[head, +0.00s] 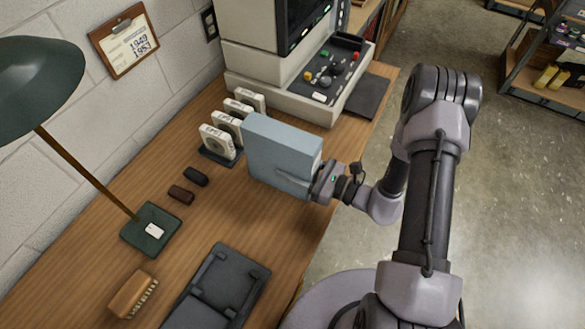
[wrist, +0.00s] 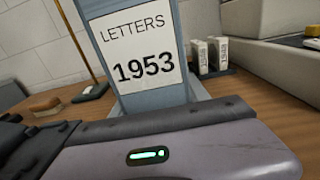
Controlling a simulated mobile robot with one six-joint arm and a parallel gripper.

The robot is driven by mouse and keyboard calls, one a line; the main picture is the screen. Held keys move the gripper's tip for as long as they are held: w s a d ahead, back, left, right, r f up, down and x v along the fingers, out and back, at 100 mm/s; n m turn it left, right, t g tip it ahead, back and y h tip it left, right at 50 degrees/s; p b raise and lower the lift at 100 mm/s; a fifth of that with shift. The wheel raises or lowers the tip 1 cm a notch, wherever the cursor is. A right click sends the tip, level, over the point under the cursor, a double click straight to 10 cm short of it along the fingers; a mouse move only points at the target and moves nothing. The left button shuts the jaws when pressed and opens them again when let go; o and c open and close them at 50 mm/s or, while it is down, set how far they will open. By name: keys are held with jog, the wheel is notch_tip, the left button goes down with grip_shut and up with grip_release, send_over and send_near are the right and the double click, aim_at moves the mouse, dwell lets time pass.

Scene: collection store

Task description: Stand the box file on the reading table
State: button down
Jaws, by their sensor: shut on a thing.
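The box file (head: 282,149) is a light blue-grey box standing upright over the wooden reading table (head: 92,268). In the wrist view the box file (wrist: 188,92) shows a white label reading "LETTERS 1953". My gripper (head: 312,184) is at the file's near right end, shut on it low down. The wrist view shows the gripper body (wrist: 150,150) right in front of the file. I cannot tell whether the file's base touches the table top, as its lower edge is partly hidden by the gripper.
Several white film boxes (head: 216,141) stand close behind the file. A microfilm reader (head: 290,90) stands at the back. A green lamp (head: 150,229), two small dark objects (head: 181,194), a brush (head: 134,294) and a black stand (head: 218,290) occupy the left and front of the table. A shelf (head: 545,80) stands right.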

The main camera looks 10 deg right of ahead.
jog(key=shift+r, duration=0.15)
jog(key=shift+f, duration=0.2)
jog(key=c, duration=0.6)
grip_release()
jog(key=shift+r, duration=0.1)
jog(key=shift+s+d+r, duration=0.1)
jog(key=shift+d+r, duration=0.1)
jog(key=p+v, duration=0.2)
jog(key=v, duration=0.9)
jog(key=shift+s+d+f+p, duration=0.1)
jog(key=shift+s+d+p, duration=0.15)
jog(key=shift+p, duration=0.1)
